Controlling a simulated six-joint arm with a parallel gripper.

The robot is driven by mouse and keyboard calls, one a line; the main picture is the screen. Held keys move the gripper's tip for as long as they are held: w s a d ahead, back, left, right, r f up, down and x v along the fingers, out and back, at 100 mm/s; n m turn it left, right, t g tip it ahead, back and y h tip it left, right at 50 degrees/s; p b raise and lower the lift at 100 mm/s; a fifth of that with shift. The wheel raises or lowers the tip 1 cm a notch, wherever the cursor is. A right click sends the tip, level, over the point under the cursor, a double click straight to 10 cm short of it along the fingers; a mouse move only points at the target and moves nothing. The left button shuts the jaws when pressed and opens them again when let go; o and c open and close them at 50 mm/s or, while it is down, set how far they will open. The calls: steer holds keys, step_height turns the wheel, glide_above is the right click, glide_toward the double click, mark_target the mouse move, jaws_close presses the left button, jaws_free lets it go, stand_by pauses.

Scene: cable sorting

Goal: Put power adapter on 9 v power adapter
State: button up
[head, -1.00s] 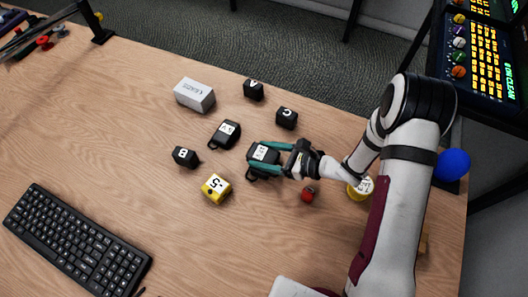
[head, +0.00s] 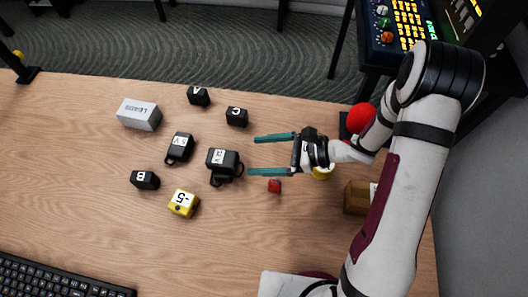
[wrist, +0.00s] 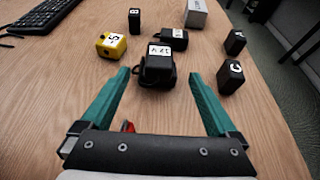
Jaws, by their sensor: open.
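A black power adapter (head: 223,160) with a white label lies ahead of my gripper, and it is also in the wrist view (wrist: 158,65). It looks tall, with more than one cable loop, as if one adapter rests on another; any lower label is hidden. The top label seems to read 12 V. Another black adapter (head: 180,147), its label hard to read, lies to the left, and behind in the wrist view (wrist: 174,38). My gripper (head: 262,154) is open and empty, its green fingers apart and just right of the stacked-looking adapter, not touching it.
Black blocks A (head: 199,96), B (head: 145,180) and C (head: 237,117), a yellow block (head: 184,203) and a grey box (head: 139,115) stand around. A red piece (head: 274,186) lies near my lower finger. A brown box (head: 357,197) and red ball (head: 360,118) are right.

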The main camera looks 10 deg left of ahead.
steer(key=w+d+r+m+t+h, duration=0.4)
steer(key=w+d+m+t+h, duration=0.35)
steer(key=w+m, duration=0.5)
steer(key=s+d+r+m+h, duration=0.35)
steer(key=d+m, duration=0.35)
steer(key=m, duration=0.4)
steer(key=s+d+r+m+h, duration=0.35)
steer(key=d+m, duration=0.25)
steer(key=m, duration=0.5)
steer(key=s+a+r+m+g+y, duration=0.1)
steer(key=s+a+m+g, duration=0.3)
steer(key=s+m, duration=0.8)
steer(key=s+a+r+m+g+y, duration=0.1)
steer(key=s+a+m+g, duration=0.2)
steer(key=s+m, duration=0.9)
steer(key=shift+a+r+m+g+y, duration=0.25)
steer(key=shift+a+m+g+y, duration=0.1)
steer(key=shift+a+m, duration=0.15)
